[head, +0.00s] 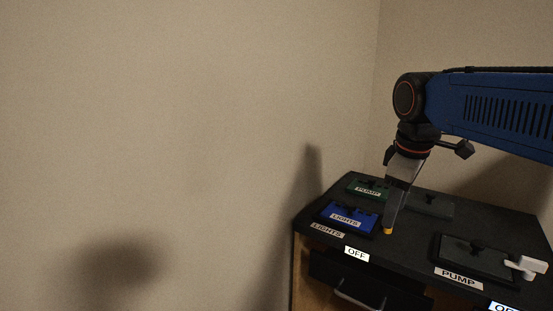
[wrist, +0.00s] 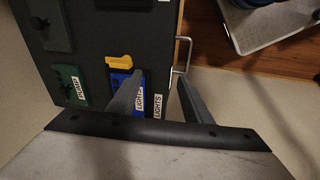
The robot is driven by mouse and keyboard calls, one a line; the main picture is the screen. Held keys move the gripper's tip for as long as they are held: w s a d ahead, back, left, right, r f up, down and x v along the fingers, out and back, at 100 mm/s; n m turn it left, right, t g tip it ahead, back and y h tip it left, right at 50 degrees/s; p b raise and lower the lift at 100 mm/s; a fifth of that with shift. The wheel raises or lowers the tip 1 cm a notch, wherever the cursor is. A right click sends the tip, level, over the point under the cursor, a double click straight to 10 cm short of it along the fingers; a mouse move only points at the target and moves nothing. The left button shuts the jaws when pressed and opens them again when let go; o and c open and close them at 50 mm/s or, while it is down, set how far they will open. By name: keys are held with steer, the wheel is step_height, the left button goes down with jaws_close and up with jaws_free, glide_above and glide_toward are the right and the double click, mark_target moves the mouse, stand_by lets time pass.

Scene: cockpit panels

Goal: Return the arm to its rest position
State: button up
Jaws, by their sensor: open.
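My blue arm (head: 495,105) reaches in from the right in the head view, bent down over a dark cabinet top (head: 460,215). My gripper (head: 390,222) points down beside the blue LIGHTS panel (head: 347,217). In the wrist view my gripper (wrist: 160,76) shows two grey fingers spread apart with nothing between them. The blue panel (wrist: 138,82) lies partly hidden behind the left finger. A yellow lever (wrist: 118,62) sits at that panel's end; a yellow piece (head: 388,231) shows at the fingertip in the head view, and I cannot tell whether they touch.
A green PUMP panel (head: 368,189) stands at the back left of the cabinet top. A dark PUMP panel (head: 476,257) with a white handle (head: 525,266) is at the right. A drawer handle (head: 355,300) sticks out at the front. The wall side at left is free.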

steer(key=s+d+f+m+t, duration=0.2)
steer(key=s+f+m, duration=0.7)
steer(key=s+f, duration=0.6)
steer(key=shift+s+d+f+m, duration=0.3)
steer(key=shift+s+f+m, duration=0.1)
steer(key=shift+f, duration=0.55)
